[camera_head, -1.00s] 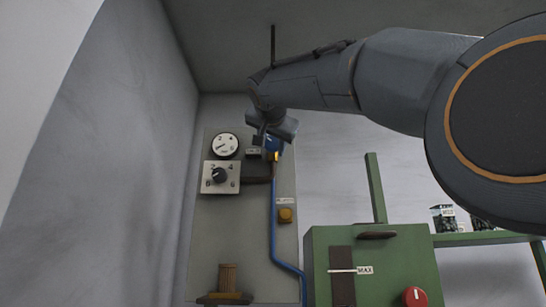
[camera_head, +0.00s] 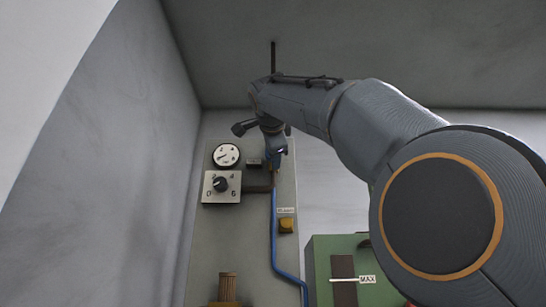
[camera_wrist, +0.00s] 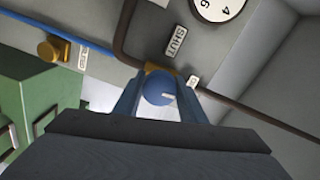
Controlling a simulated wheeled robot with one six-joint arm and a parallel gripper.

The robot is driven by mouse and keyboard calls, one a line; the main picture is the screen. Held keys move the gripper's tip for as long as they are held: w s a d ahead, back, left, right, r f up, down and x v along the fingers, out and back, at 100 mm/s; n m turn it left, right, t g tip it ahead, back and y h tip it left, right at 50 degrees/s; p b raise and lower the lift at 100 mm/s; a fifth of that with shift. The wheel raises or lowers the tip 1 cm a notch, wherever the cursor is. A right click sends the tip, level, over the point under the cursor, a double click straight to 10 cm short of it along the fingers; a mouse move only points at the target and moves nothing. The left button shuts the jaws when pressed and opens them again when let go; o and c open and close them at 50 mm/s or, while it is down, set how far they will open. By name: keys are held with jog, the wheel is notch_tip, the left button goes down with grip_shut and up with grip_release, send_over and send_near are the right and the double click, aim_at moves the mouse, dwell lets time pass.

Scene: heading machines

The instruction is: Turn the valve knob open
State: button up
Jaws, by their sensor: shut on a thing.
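The blue valve knob (camera_wrist: 156,86) shows in the wrist view, round with a short white mark on its face that points right. It sits on a brass fitting on the panel. My gripper (camera_wrist: 159,94) has one finger on each side of the knob and is shut on it. A SHUT label (camera_wrist: 175,42) is on the panel above the knob, and a second label (camera_wrist: 193,80) is partly hidden beside the right finger. In the head view my gripper (camera_head: 276,156) is at the panel and mostly hides the knob.
The grey panel (camera_head: 240,245) carries a round gauge (camera_head: 226,155), a square dial plate with a black selector knob (camera_head: 221,184), a yellow button (camera_head: 286,225) and a blue pipe (camera_head: 274,230). A green machine (camera_head: 322,262) stands at lower right, partly behind my arm.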

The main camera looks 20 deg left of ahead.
jog(key=shift+m, duration=0.5)
jog(key=o, duration=1.1)
jog(key=shift+c, duration=0.2)
jog(key=b+v, duration=0.4)
jog(key=v, duration=0.3)
jog(key=shift+s, duration=0.4)
jog(key=shift+d, duration=0.1)
